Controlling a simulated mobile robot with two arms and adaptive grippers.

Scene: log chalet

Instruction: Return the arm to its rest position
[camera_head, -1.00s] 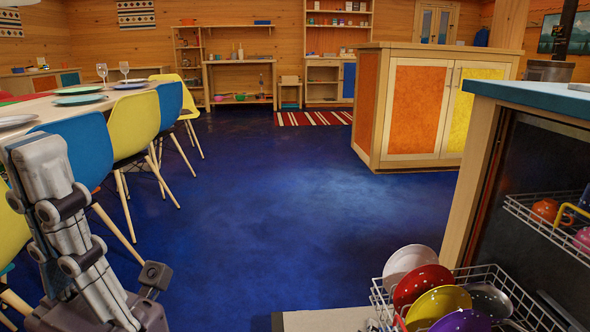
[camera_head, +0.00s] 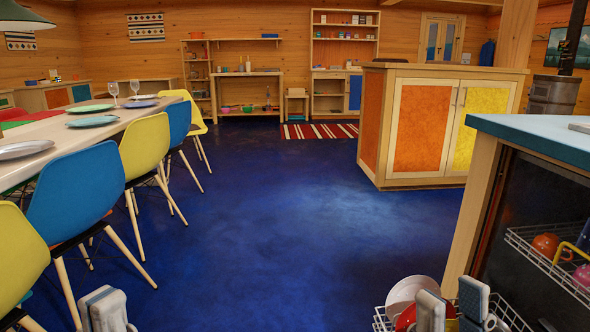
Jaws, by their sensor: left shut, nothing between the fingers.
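My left gripper (camera_head: 106,309) shows at the bottom left edge of the head view. Its grey fingertips point up and are together, with nothing between them. The rest of the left arm is below the frame. My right gripper (camera_head: 452,309) shows at the bottom right, with two grey fingertips apart and a gap between them. It stands in front of the dish rack, partly covering the plates. Whether it touches them cannot be told.
A dining table (camera_head: 60,131) with chairs lines the left side. At the right, a dishwasher's wire rack (camera_head: 383,319) holds a white plate (camera_head: 407,292) and a red dish, beside a blue-topped counter (camera_head: 540,140). The blue floor (camera_head: 270,230) between is clear.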

